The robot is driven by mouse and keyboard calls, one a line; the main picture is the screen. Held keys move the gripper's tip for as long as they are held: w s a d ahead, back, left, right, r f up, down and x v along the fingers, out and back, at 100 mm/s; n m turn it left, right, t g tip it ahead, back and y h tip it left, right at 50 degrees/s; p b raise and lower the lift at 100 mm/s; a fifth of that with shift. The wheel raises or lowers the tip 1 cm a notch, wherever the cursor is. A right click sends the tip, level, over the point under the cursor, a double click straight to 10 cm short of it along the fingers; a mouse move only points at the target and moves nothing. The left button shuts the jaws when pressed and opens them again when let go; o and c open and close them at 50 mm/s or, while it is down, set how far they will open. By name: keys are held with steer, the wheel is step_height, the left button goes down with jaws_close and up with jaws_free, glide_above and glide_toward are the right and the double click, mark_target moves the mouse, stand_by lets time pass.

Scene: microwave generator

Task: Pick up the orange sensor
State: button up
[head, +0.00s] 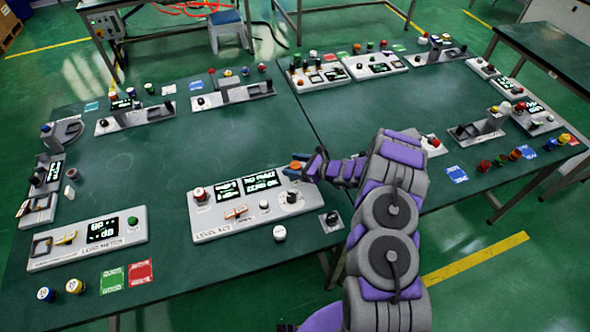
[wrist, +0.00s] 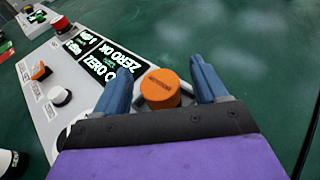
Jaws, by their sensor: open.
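The orange sensor (wrist: 160,89) is a short orange cylinder with small dark lettering on its top. In the wrist view it sits between the two blue fingers of my gripper (wrist: 164,84), near the edge of a grey panel. The fingers stand apart on either side of it, with a small gap visible on each side. In the head view the orange sensor (head: 296,165) shows at the tip of my gripper (head: 300,168), at the panel's upper right corner. My arm hides part of that area.
More panels line the green tables. The left table's middle (head: 150,165) is clear.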

steer(key=shift+d, duration=0.1)
steer(key=c, duration=1.1)
